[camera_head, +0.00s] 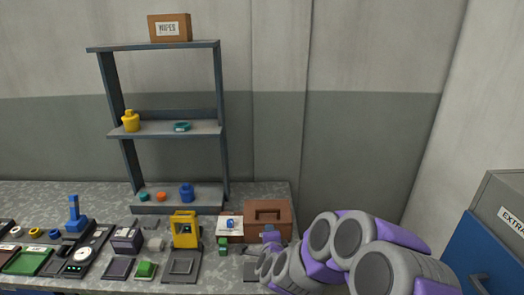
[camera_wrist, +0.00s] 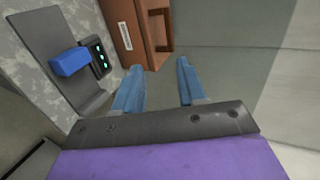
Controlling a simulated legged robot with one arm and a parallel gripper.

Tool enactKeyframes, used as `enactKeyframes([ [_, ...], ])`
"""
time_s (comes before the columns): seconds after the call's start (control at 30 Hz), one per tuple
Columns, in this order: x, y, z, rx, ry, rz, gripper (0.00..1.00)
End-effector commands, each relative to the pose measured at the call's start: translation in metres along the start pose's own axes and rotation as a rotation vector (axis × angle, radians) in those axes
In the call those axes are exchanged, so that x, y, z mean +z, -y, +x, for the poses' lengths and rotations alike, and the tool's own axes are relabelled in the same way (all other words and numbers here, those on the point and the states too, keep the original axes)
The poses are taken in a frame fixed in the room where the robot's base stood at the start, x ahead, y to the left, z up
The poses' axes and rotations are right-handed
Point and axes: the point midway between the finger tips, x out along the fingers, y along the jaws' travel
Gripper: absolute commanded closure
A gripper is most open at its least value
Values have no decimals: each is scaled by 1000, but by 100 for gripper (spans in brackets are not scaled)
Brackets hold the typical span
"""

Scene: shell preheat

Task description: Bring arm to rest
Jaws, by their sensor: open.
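My gripper (camera_wrist: 160,85) shows in the wrist view as two blue fingers standing apart with nothing between them. It is open and empty. In the head view my grey and purple arm is folded at the lower right, beside the brown box (camera_head: 282,221) at the bench's right end. The gripper's fingers cannot be made out there.
The bench (camera_head: 265,188) carries a yellow frame device (camera_head: 185,229), a blue upright fixture (camera_head: 74,214) and several small trays. A shelf rack (camera_head: 218,90) stands at the back, with a wipes box (camera_head: 169,28) on top. A blue cabinet (camera_head: 482,254) stands at the right.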

Motion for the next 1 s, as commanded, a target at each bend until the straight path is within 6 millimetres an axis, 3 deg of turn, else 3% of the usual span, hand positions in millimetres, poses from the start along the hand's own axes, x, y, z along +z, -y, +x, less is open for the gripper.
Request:
enactKeyframes([
  [0.17, 20, 12, -32, 77, 136, -153, 60],
  [0.3, 35, 12, -75, 174, 283, -352, 60],
  [0.47, 36, -2, -133, 295, 435, -591, 60],
  [0.67, 14, -28, -214, 463, 599, -879, 60],
  [1.0, -57, -81, -372, 824, 855, -1221, 60],
])
